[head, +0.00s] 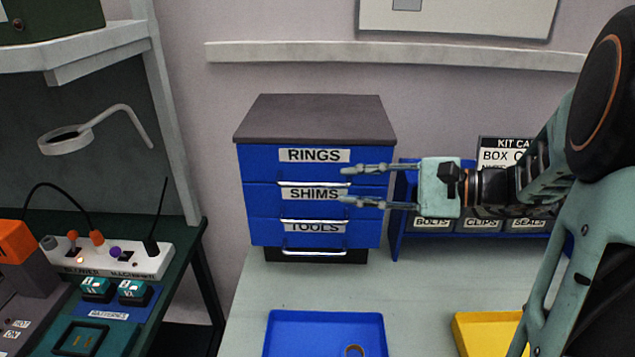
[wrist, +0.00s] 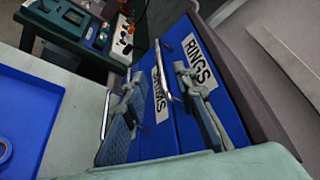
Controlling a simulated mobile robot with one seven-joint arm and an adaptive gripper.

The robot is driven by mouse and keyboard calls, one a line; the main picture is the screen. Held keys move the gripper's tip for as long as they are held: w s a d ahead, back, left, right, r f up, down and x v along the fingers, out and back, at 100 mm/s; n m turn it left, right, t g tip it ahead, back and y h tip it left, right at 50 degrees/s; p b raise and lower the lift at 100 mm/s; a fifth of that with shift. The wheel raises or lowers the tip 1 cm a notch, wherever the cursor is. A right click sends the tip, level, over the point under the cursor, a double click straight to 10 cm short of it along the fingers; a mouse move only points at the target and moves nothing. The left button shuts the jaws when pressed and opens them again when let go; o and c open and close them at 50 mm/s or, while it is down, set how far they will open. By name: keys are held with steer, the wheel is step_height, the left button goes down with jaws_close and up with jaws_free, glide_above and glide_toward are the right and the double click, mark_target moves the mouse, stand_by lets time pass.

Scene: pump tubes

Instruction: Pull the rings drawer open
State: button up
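The blue rings drawer (head: 262,160) is the top one in a cabinet with a dark grey top, and it looks shut. Its silver handle (head: 310,184) runs along its lower edge, and its RINGS label also shows in the wrist view (wrist: 200,62). My gripper (head: 344,185) is open and empty, at the drawer front's right side, one finger above the handle's height and one below. In the wrist view the rings handle (wrist: 163,68) shows between the two fingers (wrist: 158,82). I cannot tell whether they touch it.
The shims drawer (head: 262,201) and tools drawer (head: 262,233) sit below, both shut. Labelled bins (head: 480,224) stand right of the cabinet, behind my arm. A blue tray (head: 290,320) and a yellow tray (head: 480,325) lie on the pale table (head: 420,285). A green bench with a power strip (head: 110,258) is left.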

mark_target(319, 185)
steer(key=p+x, duration=0.1)
steer(key=x, duration=0.8)
steer(key=shift+a+f, duration=0.1)
steer(key=shift+a, duration=0.05)
steer(key=shift+c, duration=0.3)
jaws_close()
